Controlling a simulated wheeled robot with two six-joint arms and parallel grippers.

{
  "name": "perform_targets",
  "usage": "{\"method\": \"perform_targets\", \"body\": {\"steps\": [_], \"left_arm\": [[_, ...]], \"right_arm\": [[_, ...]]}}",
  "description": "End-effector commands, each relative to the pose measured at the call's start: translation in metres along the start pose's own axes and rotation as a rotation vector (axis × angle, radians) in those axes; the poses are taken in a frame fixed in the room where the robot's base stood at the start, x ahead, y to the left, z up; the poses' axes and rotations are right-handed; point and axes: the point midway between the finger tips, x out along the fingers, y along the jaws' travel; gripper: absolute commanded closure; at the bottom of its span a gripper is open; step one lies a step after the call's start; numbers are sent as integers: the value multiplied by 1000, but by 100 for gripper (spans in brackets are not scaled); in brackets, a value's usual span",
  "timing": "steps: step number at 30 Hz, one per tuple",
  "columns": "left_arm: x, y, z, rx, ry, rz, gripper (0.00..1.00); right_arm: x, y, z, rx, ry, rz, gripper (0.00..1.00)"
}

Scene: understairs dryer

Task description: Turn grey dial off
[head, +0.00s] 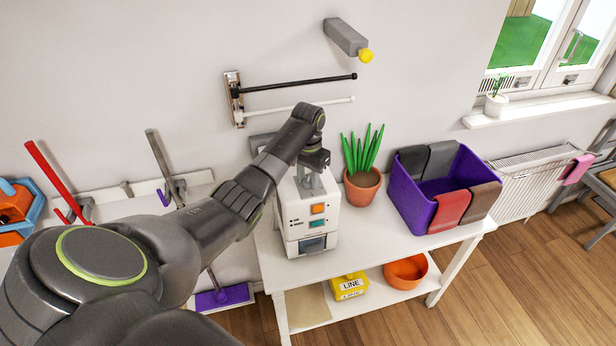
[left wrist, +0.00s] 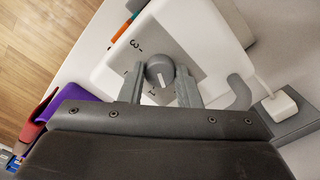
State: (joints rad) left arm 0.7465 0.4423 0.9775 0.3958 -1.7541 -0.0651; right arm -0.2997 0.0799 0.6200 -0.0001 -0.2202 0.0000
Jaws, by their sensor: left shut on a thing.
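The white machine (head: 297,240) stands on the white table, with an orange button (head: 318,209) and a teal button (head: 317,224) on its front. My left gripper (head: 311,178) reaches down onto the machine's top. In the left wrist view the round grey dial (left wrist: 160,69) sits on a grey plate with printed numbers, a 3 among them. The dial carries a short white mark near its lower edge. The fingers of my left gripper (left wrist: 160,88) stand on either side of the dial, shut on it. The head view hides the dial behind the gripper. My right gripper is out of view.
A potted plant (head: 362,188) stands close right of the machine. A purple bin (head: 415,205) with cloths hung over its rim is farther right. A black rod (head: 300,83) and a white rod (head: 290,109) stick out from the wall above. A yellow box (head: 349,287) and orange bowl (head: 405,271) sit below.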

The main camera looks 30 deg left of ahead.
Motion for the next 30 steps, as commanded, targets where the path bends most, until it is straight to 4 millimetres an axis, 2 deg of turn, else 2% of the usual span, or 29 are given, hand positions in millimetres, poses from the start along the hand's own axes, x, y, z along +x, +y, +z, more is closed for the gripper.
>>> {"method": "perform_targets", "body": {"steps": [6, 15, 30], "left_arm": [[0, 0, 0, -190, 2, 0, 93], [0, 0, -1, -385, 2, 0, 93], [-1, -1, -1, -489, 3, -1, 93]], "right_arm": [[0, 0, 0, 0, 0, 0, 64], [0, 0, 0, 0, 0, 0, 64], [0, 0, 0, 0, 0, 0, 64]]}}
